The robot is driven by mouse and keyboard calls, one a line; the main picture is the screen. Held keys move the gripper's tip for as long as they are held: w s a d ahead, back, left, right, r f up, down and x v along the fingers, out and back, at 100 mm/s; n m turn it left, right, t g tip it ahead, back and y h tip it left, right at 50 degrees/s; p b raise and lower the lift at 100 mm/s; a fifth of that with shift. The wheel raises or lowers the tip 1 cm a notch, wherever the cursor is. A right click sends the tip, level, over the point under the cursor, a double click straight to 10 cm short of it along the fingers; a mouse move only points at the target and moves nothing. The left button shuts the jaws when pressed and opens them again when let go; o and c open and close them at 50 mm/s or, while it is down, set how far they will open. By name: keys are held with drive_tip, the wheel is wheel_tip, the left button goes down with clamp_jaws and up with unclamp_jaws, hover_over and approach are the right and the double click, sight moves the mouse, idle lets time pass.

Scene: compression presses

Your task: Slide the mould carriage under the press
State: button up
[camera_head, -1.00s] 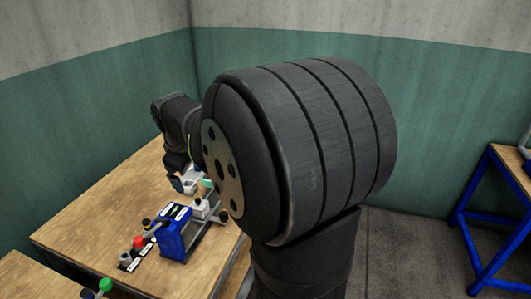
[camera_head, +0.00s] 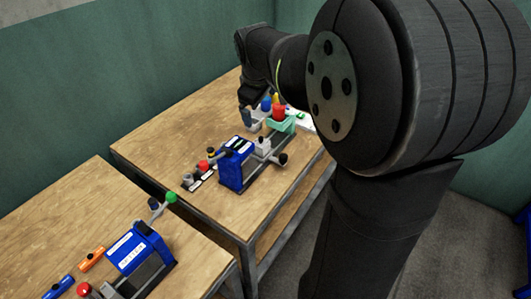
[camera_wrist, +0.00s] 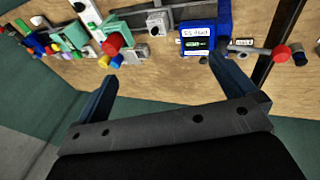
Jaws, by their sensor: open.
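A blue press (camera_head: 236,163) with a small display stands on the farther wooden table in the head view. It also shows in the wrist view (camera_wrist: 197,40). A light grey block (camera_head: 263,147), apparently the mould carriage, sits on the rails beside it, outside the press body. The same block shows in the wrist view (camera_wrist: 157,22). My gripper (camera_head: 250,120) is behind the press, near a green tray, and partly hidden by my wrist. In the wrist view, my gripper (camera_wrist: 165,82) has its fingers wide apart with nothing between them.
The green tray (camera_head: 285,124) holds coloured pieces, including a red one (camera_head: 279,113). A second blue press (camera_head: 140,250) is on the nearer table.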

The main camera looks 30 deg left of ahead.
drive_tip(key=shift+c, duration=0.4)
drive_tip(key=c, duration=0.4)
drive_tip(key=shift+w+f+n, duration=0.2)
drive_tip(key=shift+w+n, duration=0.1)
drive_tip(key=shift+w, duration=0.05)
drive_tip(key=c, duration=0.3)
drive_tip(key=w+f+n, duration=0.1)
drive_tip(key=n, duration=0.1)
drive_tip(key=w+f+n+g, duration=0.1)
drive_tip(key=w, duration=0.1)
drive_tip(key=w+f+n+h, duration=0.1)
drive_tip(key=w+f+n, duration=0.1)
drive_tip(key=shift+d+n+g, duration=0.1)
drive_tip(key=shift+n+g, duration=0.2)
drive_tip(key=shift+c, duration=1.4)
drive_tip(key=n+g+h, duration=0.1)
drive_tip(key=n+g, duration=0.1)
drive_tip(key=n, duration=0.6)
hover_over(283, 155)
wheel_tip(283, 155, down, 6)
wheel_tip(283, 155, down, 17)
drive_tip(key=shift+d+f, duration=0.1)
drive_tip(key=shift+c, duration=0.2)
